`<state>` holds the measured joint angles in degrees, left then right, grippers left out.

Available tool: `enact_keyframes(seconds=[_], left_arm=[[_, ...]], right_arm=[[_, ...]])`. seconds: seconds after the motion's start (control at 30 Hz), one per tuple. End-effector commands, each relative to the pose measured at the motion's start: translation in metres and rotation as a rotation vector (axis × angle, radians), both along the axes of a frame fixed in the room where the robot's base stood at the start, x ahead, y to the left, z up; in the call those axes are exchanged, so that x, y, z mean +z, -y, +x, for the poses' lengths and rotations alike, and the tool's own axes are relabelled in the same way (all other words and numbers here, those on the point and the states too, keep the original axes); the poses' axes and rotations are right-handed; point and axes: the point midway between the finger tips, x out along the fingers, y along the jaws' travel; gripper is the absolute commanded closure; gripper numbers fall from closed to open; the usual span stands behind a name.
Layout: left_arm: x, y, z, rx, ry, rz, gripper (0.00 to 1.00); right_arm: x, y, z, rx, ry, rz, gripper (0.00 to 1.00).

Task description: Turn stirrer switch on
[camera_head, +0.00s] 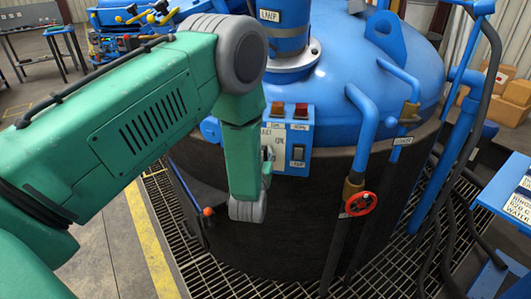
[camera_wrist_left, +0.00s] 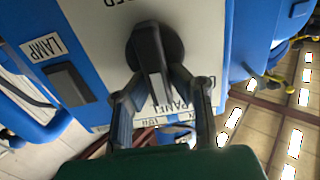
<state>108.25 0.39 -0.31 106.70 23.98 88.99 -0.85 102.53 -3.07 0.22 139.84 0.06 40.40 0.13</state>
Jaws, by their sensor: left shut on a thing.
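The control panel (camera_head: 297,140) is a blue box with a white face on the side of the blue furnace vessel. My left arm comes in from the left, and its hand hides the panel's left part. In the left wrist view, a round black knob with a raised grip bar (camera_wrist_left: 153,50) stands on the white face. My left gripper (camera_wrist_left: 160,84) has its two dark fingers shut on the knob's bar. A label above the knob is cut off. My right gripper is not in view.
A black rocker switch (camera_wrist_left: 70,84) sits beside a LAMP label, left of the knob. A red valve wheel (camera_head: 360,204) and blue pipes (camera_head: 365,125) stand right of the panel. Grating (camera_head: 290,278) surrounds the dark vessel base.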

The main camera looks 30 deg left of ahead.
Motion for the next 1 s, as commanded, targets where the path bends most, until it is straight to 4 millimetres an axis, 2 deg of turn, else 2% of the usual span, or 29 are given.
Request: enact_keyframes(seconds=[0.03,0.37,1.0], left_arm=[[-0.002,0.007,-0.001,-0.017,-0.004,-0.008,1.00],[-0.003,0.010,-0.002,-0.020,-0.033,0.048,1.00],[-0.011,0.021,0.001,-0.025,-0.240,0.501,1.00]], right_arm=[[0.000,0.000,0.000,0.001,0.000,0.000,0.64],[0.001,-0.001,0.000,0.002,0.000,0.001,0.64],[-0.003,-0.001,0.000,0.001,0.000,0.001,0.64]])
